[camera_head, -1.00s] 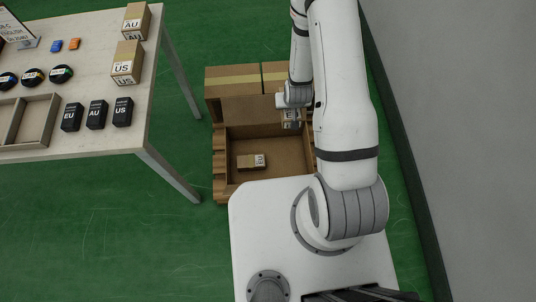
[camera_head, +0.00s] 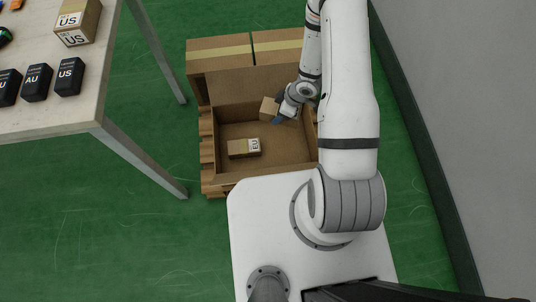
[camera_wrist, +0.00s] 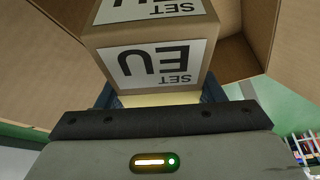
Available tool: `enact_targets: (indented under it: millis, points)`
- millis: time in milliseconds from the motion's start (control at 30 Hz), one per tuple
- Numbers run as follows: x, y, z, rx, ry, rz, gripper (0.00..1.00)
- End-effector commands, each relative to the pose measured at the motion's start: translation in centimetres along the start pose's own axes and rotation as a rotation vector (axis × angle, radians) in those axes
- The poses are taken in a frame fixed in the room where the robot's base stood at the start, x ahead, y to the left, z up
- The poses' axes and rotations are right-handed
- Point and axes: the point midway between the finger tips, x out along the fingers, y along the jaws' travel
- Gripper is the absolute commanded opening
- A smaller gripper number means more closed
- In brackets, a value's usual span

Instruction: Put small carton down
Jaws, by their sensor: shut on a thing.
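My gripper (camera_head: 284,113) is shut on a small brown carton (camera_head: 268,107) at the right part of the large open box (camera_head: 258,178). In the wrist view the held carton (camera_wrist: 150,40) fills the top middle, with white labels reading "SET EU" on two faces. It sits between my gripper's fingers (camera_wrist: 158,95). Brown cardboard walls show around it in that view. A second small carton (camera_head: 244,148) with an EU label lies on the box floor at the left. Whether the held carton touches the box floor cannot be told.
The large box has its flaps (camera_head: 220,52) folded open and stands on a wooden pallet (camera_head: 207,150). A table (camera_head: 100,85) with US cartons (camera_head: 77,22) and black AU and US packs (camera_head: 53,80) stands to the left. A grey wall is at the right.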

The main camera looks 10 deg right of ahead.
Motion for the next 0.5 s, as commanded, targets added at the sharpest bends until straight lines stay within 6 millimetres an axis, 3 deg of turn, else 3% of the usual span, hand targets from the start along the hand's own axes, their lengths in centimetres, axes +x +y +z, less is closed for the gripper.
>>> enact_targets:
  millis: [33, 100, 300, 500]
  points:
    - [2.5, -0.1, 1.5, -0.066, -0.002, -0.025, 0.29]
    - [3.9, -0.3, 2.6, -0.155, -0.005, -0.056, 0.29]
    - [6.0, -0.8, 4.8, -0.326, -0.011, -0.118, 0.29]
    - [7.3, -0.9, 5.7, -0.377, -0.013, -0.136, 0.29]
